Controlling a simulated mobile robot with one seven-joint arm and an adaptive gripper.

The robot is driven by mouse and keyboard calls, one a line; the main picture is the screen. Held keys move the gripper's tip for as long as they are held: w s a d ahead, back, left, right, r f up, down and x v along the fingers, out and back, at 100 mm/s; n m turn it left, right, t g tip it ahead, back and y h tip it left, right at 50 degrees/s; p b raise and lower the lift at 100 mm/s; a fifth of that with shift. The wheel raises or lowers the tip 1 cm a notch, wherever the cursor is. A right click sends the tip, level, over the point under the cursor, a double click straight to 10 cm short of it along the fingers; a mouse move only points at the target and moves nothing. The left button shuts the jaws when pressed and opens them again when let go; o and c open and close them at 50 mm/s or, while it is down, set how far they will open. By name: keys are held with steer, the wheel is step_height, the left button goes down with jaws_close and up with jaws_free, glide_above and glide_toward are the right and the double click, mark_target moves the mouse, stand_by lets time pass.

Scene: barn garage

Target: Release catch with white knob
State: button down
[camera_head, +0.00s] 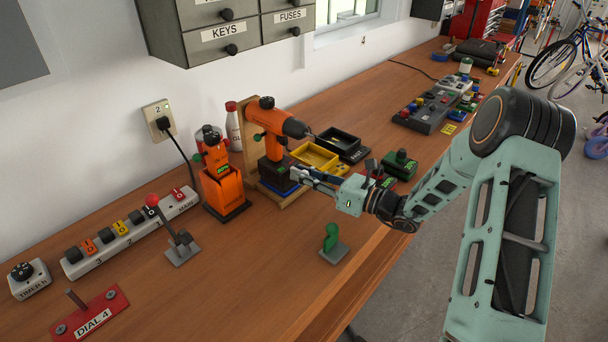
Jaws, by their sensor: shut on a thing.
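An orange and black drill (268,125) stands upright against a wooden stand (247,160), its dark base pack low at the front. My gripper (297,174) reaches in from the right, its fingertips at the right side of that base. It is shut on a small part there, which the fingers mostly hide. I cannot make out a white knob or the catch's shape at this size.
An orange holder (224,188) stands left of the drill. A yellow tray (315,157) and a black tray (345,144) lie behind my gripper. A green lever (332,239) stands in front; the table's front middle is clear.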

steer(key=shift+s+d, duration=0.6)
steer(key=shift+d, duration=0.05)
steer(key=c, duration=1.8)
jaws_free()
steer(key=shift+o, duration=0.2)
steer(key=v, duration=1.2)
